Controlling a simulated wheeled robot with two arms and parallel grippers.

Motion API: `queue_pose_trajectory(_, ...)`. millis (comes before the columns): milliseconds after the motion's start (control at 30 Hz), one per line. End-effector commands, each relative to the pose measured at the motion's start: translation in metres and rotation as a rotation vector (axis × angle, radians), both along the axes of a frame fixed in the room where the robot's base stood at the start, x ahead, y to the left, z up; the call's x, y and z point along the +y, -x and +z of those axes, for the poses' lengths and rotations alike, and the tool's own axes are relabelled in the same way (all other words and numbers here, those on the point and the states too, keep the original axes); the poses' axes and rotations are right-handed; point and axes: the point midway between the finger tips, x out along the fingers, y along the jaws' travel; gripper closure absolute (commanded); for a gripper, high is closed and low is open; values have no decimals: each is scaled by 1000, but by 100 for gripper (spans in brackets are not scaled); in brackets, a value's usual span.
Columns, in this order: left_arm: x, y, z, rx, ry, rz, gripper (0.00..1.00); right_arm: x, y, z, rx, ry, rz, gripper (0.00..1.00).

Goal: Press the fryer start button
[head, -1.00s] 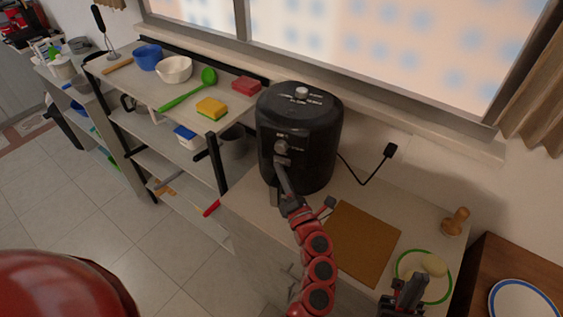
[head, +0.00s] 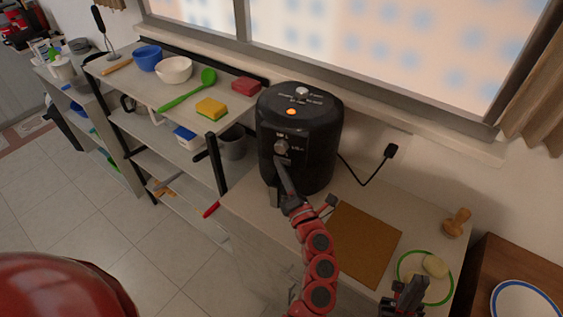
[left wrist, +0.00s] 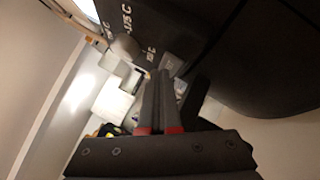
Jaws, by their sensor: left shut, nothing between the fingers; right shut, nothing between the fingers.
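The black air fryer (head: 322,148) stands on the counter below the window. An orange light (head: 291,112) glows on its top, just in front of a silver top knob (head: 302,91). A front knob (head: 281,146) with temperature marks sits on its face. My left gripper (head: 278,160) is shut and empty, its tips close to the fryer front just below that knob; I cannot tell whether they touch. In the left wrist view the shut fingers (left wrist: 162,78) point toward the dark fryer front (left wrist: 165,25). My right gripper (head: 415,284) is shut and empty near the green-rimmed plate.
A brown board (head: 362,245) lies right of the fryer. A green-rimmed plate (head: 401,262) and a wooden pestle-like tool (head: 457,222) are further right. A shelf at left holds bowls, a green spoon (head: 188,93) and a yellow sponge (head: 211,108). A black plug (head: 391,150) is in the wall.

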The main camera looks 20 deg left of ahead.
Motion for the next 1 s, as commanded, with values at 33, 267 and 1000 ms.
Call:
queue_pose_trajectory(33,0,0,0,0,0,0,100,0,0,0,0,0,0,100)
queue_pose_trajectory(267,0,9,-2,2,0,-1,100,0,0,-3,0,0,0,100)
queue_pose_trajectory(1000,2,34,-3,3,0,-3,100,0,0,-7,0,0,0,100)
